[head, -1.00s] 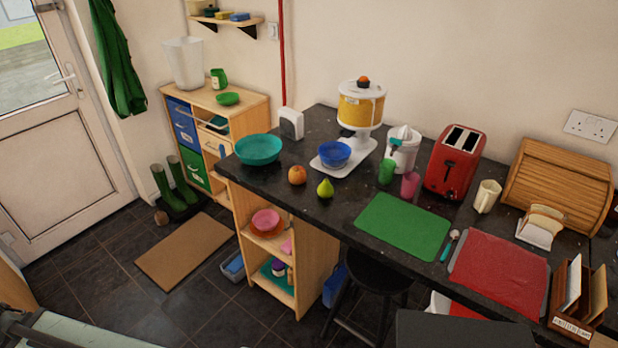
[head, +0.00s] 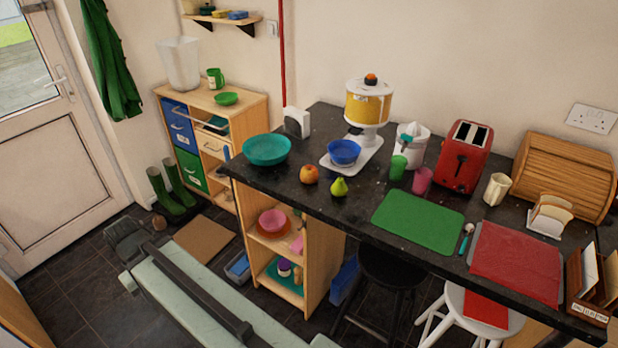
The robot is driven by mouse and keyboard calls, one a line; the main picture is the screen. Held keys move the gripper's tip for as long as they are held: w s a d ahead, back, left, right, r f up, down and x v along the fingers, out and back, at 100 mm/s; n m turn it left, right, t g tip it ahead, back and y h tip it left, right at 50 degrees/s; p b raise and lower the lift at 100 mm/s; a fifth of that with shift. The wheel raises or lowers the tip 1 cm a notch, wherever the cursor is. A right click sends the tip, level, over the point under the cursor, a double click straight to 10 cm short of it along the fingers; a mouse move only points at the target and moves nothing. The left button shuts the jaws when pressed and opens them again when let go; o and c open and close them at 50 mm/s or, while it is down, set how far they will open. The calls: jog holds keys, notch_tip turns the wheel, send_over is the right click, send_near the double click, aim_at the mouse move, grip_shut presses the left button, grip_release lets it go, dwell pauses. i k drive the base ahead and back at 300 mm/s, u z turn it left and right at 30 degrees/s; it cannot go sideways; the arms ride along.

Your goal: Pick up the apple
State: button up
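The apple (head: 309,174), red and orange, sits on the dark speckled counter (head: 290,200) near its front edge. A green pear (head: 339,188) stands close to its right, apart from it. A teal bowl (head: 267,150) is to its left and slightly behind. My arm reaches up from the bottom of the view, and its dark end, which looks like my gripper (head: 128,238), is at the lower left over the floor. It is well away from the apple and the counter. I cannot make out its fingers.
A blue bowl (head: 344,152) sits on the white scale base behind the pear. Green (head: 398,167) and pink (head: 422,180) cups stand to the right. A green mat (head: 418,222) lies at the front. Counter in front of the apple is clear. A black stool (head: 388,268) stands below.

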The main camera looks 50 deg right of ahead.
aim_at(309, 174)
jog(key=z, duration=0.1)
jog(key=i, duration=1)
jog(key=u, duration=0.05)
